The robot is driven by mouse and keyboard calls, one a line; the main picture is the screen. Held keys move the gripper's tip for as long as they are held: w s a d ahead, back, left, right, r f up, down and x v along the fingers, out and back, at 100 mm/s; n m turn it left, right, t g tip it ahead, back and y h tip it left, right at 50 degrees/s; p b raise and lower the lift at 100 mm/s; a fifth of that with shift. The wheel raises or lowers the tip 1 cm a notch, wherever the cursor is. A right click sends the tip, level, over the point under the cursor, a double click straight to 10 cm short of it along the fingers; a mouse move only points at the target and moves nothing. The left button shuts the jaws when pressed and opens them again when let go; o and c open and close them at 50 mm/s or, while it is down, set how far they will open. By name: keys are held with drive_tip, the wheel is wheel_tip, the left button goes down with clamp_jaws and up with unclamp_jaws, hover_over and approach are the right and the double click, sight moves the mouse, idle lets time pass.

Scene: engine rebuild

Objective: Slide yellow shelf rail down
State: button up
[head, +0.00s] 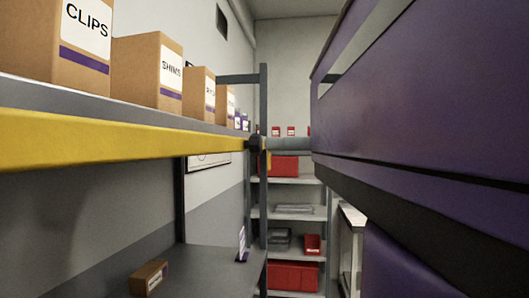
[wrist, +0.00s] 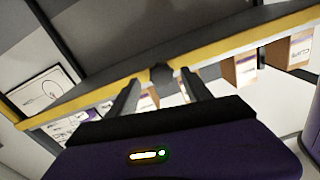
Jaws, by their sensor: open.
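The yellow shelf rail (head: 120,137) runs along the front edge of the upper shelf in the head view, high at the left and reaching toward the centre. It also crosses the wrist view diagonally (wrist: 230,44). A small dark block (wrist: 162,75) sits on the rail there, and a dark piece (head: 254,143) shows at the rail's far end in the head view. My gripper (wrist: 159,84) is open, its two dark fingers pointing at the rail, one to each side of the block. Whether they touch the rail or block cannot be told.
Cardboard boxes marked CLIPS (head: 83,42) and SHIMS (head: 148,68) stand with others on the upper shelf (head: 200,122). A small box (head: 149,278) lies on the lower shelf (head: 205,262). My purple arm covers the right side.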

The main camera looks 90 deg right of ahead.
drive_tip(key=shift+s+a, duration=0.2)
drive_tip(key=shift+s, duration=1.45)
